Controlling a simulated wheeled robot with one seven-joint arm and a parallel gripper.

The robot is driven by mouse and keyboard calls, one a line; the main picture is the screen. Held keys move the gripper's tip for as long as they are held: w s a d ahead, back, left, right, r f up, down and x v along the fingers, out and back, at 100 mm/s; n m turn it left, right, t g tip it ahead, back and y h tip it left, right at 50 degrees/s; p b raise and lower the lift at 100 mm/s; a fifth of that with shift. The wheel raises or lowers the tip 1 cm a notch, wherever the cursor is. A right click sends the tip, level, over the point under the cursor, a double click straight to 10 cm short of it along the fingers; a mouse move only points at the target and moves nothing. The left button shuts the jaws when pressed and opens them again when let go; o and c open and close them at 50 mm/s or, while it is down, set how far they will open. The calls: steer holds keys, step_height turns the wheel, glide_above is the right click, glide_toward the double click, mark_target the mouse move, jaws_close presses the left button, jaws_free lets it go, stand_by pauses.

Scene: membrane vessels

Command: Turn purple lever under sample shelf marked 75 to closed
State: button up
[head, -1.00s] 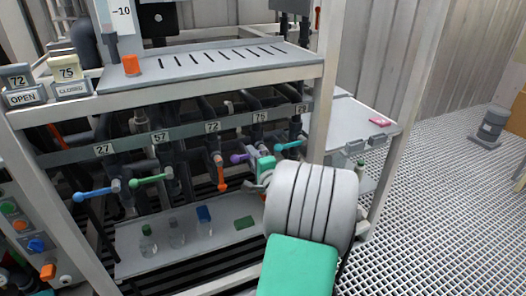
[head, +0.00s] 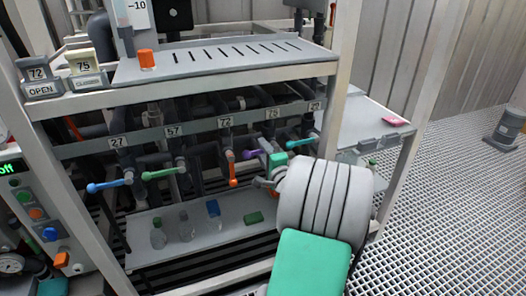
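The purple lever (head: 250,153) sticks out to the left, roughly level, from the valve below the label 75 (head: 272,114) on the grey strip under the sample shelf (head: 215,62). My gripper (head: 263,183) is just below and right of the lever, with a green part of my wrist beside it. It looks apart from the lever, but the depth gap is hard to judge. My arm hides part of the gripper, and its finger opening is too small to read. Tags on the shelf's left end read 72 OPEN (head: 40,83) and 75 CLOSED (head: 86,72).
The orange lever (head: 232,170) under 72 hangs down, close left of my gripper. The teal lever (head: 300,143) is close right. Blue (head: 110,185) and green (head: 163,173) levers lie further left. Bottles stand on the lower shelf (head: 150,256). A frame post (head: 338,85) rises behind my arm.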

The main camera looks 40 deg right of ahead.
steer(key=v, duration=0.7)
steer(key=shift+s+a, duration=0.15)
steer(key=shift+s, duration=0.25)
steer(key=w+a+r+n+g+y+p, duration=0.1)
steer(key=w+a+n+g+y+p, duration=0.3)
steer(key=a+n, duration=0.55)
steer(key=w+a+r+n+g+y+p, duration=0.15)
steer(key=a+n+y+p, duration=0.3)
steer(key=a, duration=0.95)
steer(key=s+a+r+n+g+h+p, duration=0.1)
steer(key=s+a+r+n+g+p, duration=0.2)
steer(key=s, duration=0.4)
steer(key=s+a+r+n+g+h+p, duration=0.1)
steer(key=s+a+r+n+g+p, duration=0.3)
steer(key=s+a, duration=0.3)
steer(key=shift+s+n+g+p, duration=0.2)
steer(key=shift+n+g+p, duration=0.15)
steer(key=shift+n+g, duration=0.35)
